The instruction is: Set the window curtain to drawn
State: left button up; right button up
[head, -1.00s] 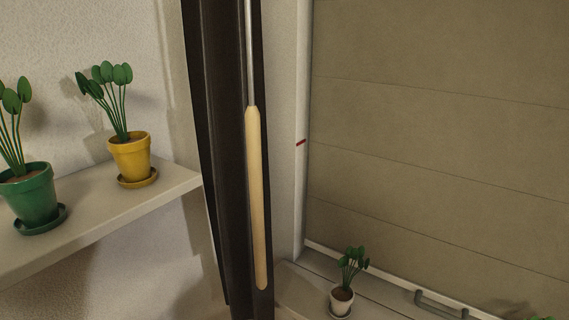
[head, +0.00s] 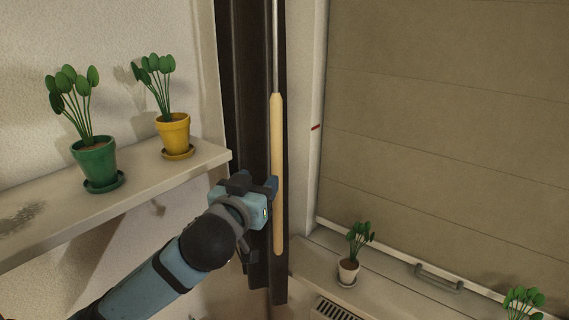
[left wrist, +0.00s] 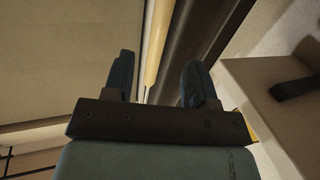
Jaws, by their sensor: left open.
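A dark curtain (head: 247,70) hangs gathered in a narrow upright bundle at the left side of the window. A pale wooden wand (head: 277,150) hangs from a thin metal rod in front of it, and shows in the left wrist view (left wrist: 157,40). My left gripper (head: 268,190) is at the wand's lower half, on its left side. In the left wrist view its two fingers (left wrist: 158,82) are apart, with the wand in the gap between them as seen; I cannot tell whether it touches. My right gripper is not in view.
A beige panelled blind (head: 450,130) covers the window. A white shelf (head: 120,205) with a green pot (head: 96,162) and a yellow pot (head: 173,135) is left, close above my left forearm. Small plants (head: 348,270) and a grey handle (head: 438,278) are at the sill.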

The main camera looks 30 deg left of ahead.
aim_at(275, 161)
pick_arm(q)
jog(key=b+x, duration=0.3)
jog(key=shift+w+a+r, duration=0.15)
jog(key=shift+w+r, duration=0.05)
jog(key=shift+w, duration=0.1)
jog(key=p+x, duration=0.2)
jog(key=x, duration=0.5)
jog(key=shift+w+a, duration=0.15)
jog(key=shift+w, duration=0.15)
jog(key=shift+w+a+f, duration=0.15)
jog(key=shift+w, duration=0.45)
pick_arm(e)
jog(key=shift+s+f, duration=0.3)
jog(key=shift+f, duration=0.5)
pick_arm(q)
grip_shut()
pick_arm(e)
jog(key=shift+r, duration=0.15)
